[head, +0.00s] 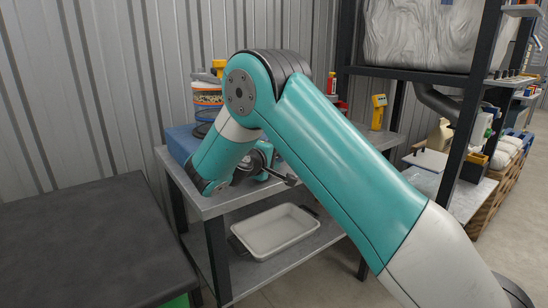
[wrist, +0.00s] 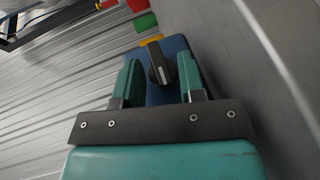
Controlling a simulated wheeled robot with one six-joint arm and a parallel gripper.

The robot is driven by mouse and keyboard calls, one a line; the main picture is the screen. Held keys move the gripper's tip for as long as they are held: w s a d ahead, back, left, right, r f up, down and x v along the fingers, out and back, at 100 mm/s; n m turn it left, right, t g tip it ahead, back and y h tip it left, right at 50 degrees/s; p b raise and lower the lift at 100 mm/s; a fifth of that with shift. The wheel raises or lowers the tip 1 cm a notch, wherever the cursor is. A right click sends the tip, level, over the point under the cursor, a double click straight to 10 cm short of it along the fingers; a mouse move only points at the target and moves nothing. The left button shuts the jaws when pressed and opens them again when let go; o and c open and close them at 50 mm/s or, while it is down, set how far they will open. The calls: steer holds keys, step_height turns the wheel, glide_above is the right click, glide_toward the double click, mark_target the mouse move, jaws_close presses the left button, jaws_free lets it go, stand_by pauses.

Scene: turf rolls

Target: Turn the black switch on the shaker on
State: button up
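The shaker is a blue box (head: 182,143) on the grey bench in the head view, partly hidden behind my arm. A stack of round sieves (head: 207,95) stands at it. In the wrist view the shaker's blue face (wrist: 178,45) lies ahead of my gripper. The black switch (wrist: 158,68), a knob with a white line, shows there between the two green-padded fingers of my gripper (wrist: 160,76). The fingers are open, one on each side of the knob, with a visible gap on both sides. The switch is hidden in the head view.
The grey bench (head: 240,199) has a lower shelf with a white tray (head: 275,231). A yellow device (head: 378,112) and a red bottle (head: 331,83) stand behind my arm. A dark-topped table (head: 90,245) is at the left. A corrugated wall (head: 110,90) runs behind.

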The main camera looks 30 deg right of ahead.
steer(key=shift+a, duration=0.15)
steer(key=p+v, duration=0.1)
steer(key=v, duration=0.9)
steer(key=p+v, duration=0.1)
steer(key=v, duration=0.4)
steer(key=shift+s+a+r+p, duration=0.1)
steer(key=shift+a+r+p, duration=0.15)
steer(key=shift+r+p, duration=0.15)
steer(key=shift+s+a+f+p, duration=0.15)
steer(key=shift+s+a+p, duration=0.25)
steer(key=shift+a+p, duration=0.45)
steer(key=shift+d, duration=0.15)
